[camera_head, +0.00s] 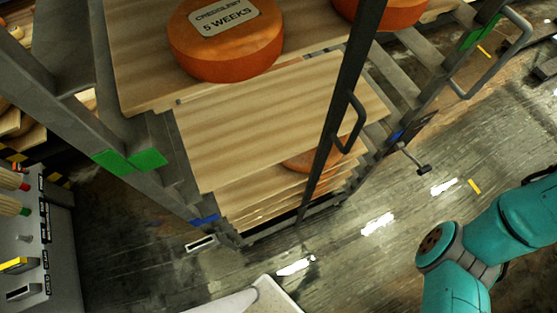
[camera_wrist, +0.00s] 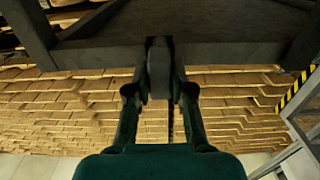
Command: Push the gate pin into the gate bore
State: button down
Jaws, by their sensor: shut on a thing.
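In the wrist view, my gripper (camera_wrist: 160,92) is shut on a dark grey, rounded upright piece (camera_wrist: 158,66), just below a dark beam (camera_wrist: 210,52). I cannot tell for sure whether this piece is the gate pin. In the head view, my gripper is out of frame and only teal arm links show at lower right. A dark bar with a handle (camera_head: 350,122) slants across the rack front. A thin rod with a small black end (camera_head: 424,169) sticks out beside the right post. I cannot make out the gate bore in either view.
The rack carries wooden shelves (camera_head: 240,130) and orange cheese wheels (camera_head: 225,45). A control panel (camera_head: 30,235) stands at left. The floor (camera_head: 345,255) before the rack is mostly clear. Stacked boards (camera_wrist: 70,105) and a yellow-black striped post (camera_wrist: 296,88) show in the wrist view.

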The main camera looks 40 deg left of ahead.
jog(key=shift+v, duration=2.3)
jog(key=shift+v, duration=1.4)
jog(key=shift+s+d, duration=0.1)
